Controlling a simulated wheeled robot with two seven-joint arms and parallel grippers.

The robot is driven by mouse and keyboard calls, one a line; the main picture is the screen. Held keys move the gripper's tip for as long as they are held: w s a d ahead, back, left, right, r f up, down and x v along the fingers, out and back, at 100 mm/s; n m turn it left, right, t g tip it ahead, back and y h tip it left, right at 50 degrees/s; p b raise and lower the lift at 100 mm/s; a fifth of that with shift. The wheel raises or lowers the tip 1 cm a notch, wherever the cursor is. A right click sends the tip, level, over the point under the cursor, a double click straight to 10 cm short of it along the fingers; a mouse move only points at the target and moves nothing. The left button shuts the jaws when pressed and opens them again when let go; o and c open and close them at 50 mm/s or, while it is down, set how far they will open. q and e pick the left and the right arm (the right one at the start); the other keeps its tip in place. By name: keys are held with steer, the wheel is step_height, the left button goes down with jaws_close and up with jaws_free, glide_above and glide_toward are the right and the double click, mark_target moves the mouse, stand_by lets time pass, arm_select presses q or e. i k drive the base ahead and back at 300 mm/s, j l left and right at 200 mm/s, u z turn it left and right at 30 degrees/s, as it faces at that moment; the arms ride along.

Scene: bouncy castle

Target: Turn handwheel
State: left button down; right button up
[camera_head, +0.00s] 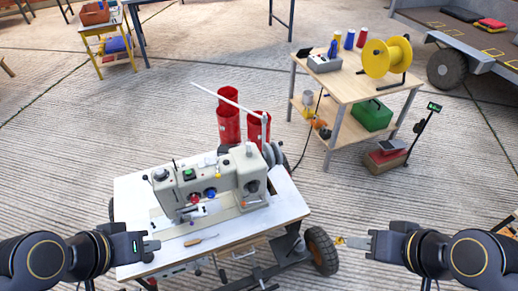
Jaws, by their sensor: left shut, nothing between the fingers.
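A cream sewing machine (228,180) stands on a white-topped wheeled cart (135,195) in the head view. Its grey handwheel (272,155), seen edge-on as stacked discs, is at the machine's right end. My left gripper (154,245) is shut and empty at the cart top's front left corner, apart from the handwheel. My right gripper (345,242) is to the right of the cart, below and right of the handwheel. A small yellow patch shows at its tips; I cannot tell whether it is held or lies behind them.
A small screwdriver-like tool (202,239) lies on the cart top's front. Red cylinders (229,123) and a white rod (228,98) stand behind the machine. A wooden table (340,88) with a yellow spool (387,57) is at back right. Concrete floor between is clear.

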mark_target(268, 154)
steer(key=l+u, duration=0.95)
steer(key=k+l, duration=0.1)
steer(key=l, duration=0.35)
steer(key=k+l+u, duration=0.15)
steer(key=l, duration=0.75)
steer(key=k+l+u, duration=0.1)
steer(key=l, duration=0.3)
steer(key=l+u, duration=0.2)
steer(key=l, duration=0.55)
steer(key=u, duration=1.4)
steer(key=i+l, duration=0.05)
